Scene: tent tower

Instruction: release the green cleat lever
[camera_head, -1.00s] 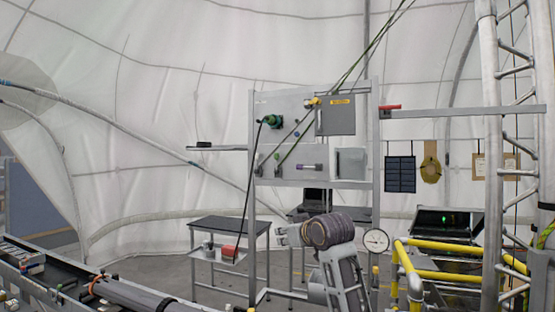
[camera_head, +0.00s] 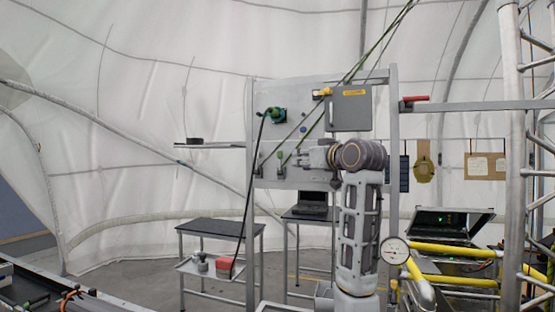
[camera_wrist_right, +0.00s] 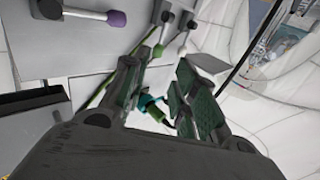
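The panel (camera_head: 290,95) carries several cleat levers. The green cleat lever (camera_head: 280,156) shows small on the panel's lower left part, beside a green rope. In the right wrist view its green tip (camera_wrist_right: 158,51) lies just beyond the fingertips, near the rope. My right gripper (camera_head: 312,155) is in front of the panel, to the right of the lever and apart from it in the head view. In the right wrist view the two fingers (camera_wrist_right: 158,82) are spread, with nothing held between them. My left gripper is not in view.
A purple-tipped lever (camera_wrist_right: 115,18) sits beside the green one. A green fitting with a black hose (camera_head: 272,116) is higher on the panel, and a grey box (camera_head: 348,112) is at upper right. A laptop (camera_head: 311,203) stands on a table below.

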